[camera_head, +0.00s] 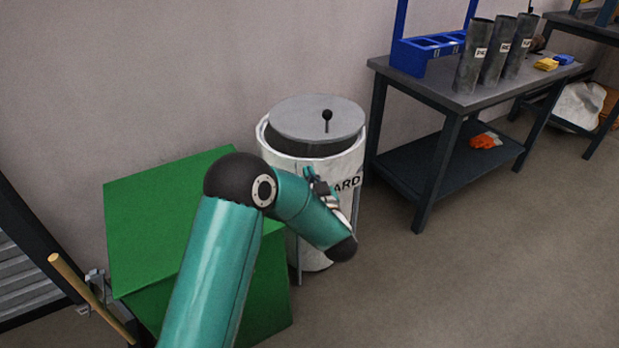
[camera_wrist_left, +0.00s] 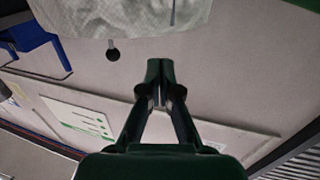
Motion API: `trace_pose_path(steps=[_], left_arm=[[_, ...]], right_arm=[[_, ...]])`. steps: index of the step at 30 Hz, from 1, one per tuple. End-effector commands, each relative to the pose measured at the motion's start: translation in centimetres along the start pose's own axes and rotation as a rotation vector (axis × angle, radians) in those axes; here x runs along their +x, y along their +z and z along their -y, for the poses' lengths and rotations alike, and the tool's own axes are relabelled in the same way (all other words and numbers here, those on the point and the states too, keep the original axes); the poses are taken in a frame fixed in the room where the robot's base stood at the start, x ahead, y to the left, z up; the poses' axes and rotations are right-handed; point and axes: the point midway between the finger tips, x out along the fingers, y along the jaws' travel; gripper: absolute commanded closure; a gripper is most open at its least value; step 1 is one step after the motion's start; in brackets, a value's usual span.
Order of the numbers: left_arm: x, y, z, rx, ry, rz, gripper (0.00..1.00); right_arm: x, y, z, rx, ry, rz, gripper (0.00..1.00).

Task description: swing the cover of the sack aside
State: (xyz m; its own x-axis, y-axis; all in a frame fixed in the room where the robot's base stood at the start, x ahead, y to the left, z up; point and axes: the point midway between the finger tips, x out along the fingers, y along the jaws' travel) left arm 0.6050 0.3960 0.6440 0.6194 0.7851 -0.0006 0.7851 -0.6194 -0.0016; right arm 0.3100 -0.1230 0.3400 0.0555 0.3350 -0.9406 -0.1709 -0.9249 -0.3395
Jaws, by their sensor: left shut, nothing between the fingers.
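The white sack (camera_head: 322,232) stands upright by the wall in the head view, with black letters "ARD" showing on its side. Its round grey cover (camera_head: 300,114) lies over the mouth, with a black knob (camera_head: 327,115) on a short stem. A dark gap shows between the cover and the sack's front rim. My left gripper (camera_head: 320,185) is in front of the sack, below the cover, partly hidden by my own arm. In the left wrist view its fingers (camera_wrist_left: 160,85) are shut and empty, apart from the knob (camera_wrist_left: 113,55). Whether it touches the sack is unclear.
A green box (camera_head: 165,205) stands left of the sack, near a wooden handle (camera_head: 85,290). A dark workbench (camera_head: 455,95) on the right carries grey tubes (camera_head: 472,57) and a blue rack (camera_head: 420,58). Open floor lies in front of the bench.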

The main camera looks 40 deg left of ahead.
Motion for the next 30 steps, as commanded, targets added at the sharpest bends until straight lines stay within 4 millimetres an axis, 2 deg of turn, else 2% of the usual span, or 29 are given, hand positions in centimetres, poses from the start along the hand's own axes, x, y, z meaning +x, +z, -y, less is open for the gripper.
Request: trace_pose_path(steps=[6,20,26,30], left_arm=[[-1.7,0.1,0.5,0.001,0.001,0.001,1.0],[-1.8,0.1,0.4,0.026,0.002,0.001,1.0],[-1.8,0.3,-0.2,0.223,0.032,0.01,1.0],[-2.0,0.8,-1.9,0.492,0.112,0.002,1.0]], right_arm=[[-0.2,0.0,0.1,0.0,0.0,0.0,1.0],[-0.2,0.0,0.1,0.0,0.0,0.0,1.0],[-0.2,0.0,0.1,0.0,0.0,0.0,1.0],[-0.2,0.0,0.1,0.0,0.0,0.0,1.0]])
